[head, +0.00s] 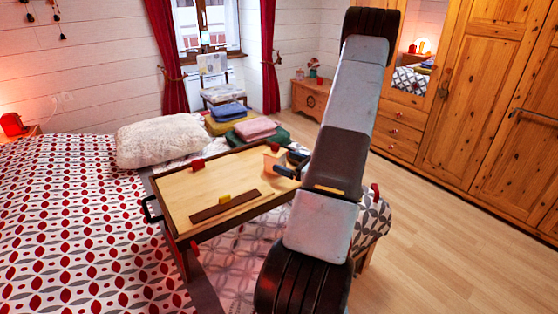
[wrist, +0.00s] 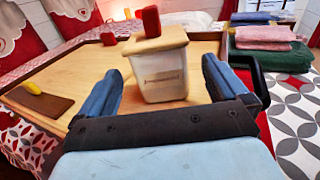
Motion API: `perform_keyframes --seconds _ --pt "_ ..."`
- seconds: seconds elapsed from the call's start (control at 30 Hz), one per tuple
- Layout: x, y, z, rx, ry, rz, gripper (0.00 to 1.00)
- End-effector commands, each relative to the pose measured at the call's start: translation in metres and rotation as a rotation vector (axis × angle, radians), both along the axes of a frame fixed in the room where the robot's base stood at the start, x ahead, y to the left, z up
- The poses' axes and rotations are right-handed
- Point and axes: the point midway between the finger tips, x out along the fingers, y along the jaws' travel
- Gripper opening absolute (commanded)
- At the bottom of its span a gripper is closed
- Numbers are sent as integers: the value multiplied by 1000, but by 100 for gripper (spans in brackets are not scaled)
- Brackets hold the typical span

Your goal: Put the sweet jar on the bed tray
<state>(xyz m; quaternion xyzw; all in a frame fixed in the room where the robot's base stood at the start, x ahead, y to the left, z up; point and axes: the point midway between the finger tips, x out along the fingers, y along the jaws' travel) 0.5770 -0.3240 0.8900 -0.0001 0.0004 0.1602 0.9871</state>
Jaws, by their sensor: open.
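The sweet jar (wrist: 162,78) is a pale, squarish jar with a light wooden lid and a label on its front. A red knob-like piece shows at the lid. The jar appears to stand upright on the wooden bed tray (wrist: 75,68), near the tray's right end in the head view (head: 180,205). There the jar (head: 272,164) is partly hidden by my gripper (head: 288,168). In the wrist view my gripper (wrist: 165,95) is open, with one blue finger on each side of the jar. I see gaps between the fingers and the jar.
A brown board (head: 224,205) with a yellow piece lies on the tray's front part. A red piece (head: 197,164) is at the tray's back edge. A white cushion (head: 160,140) and folded textiles (head: 254,128) lie behind the tray. Wooden floor (head: 440,240) is clear at right.

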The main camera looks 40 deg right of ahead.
Motion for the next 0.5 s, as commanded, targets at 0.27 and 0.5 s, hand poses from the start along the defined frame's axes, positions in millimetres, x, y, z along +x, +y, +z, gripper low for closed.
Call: perform_keyframes --seconds 0.27,0.5 --pt "-45 -16 0 0 1 -2 100" --pt "-62 -21 0 0 0 -1 100"
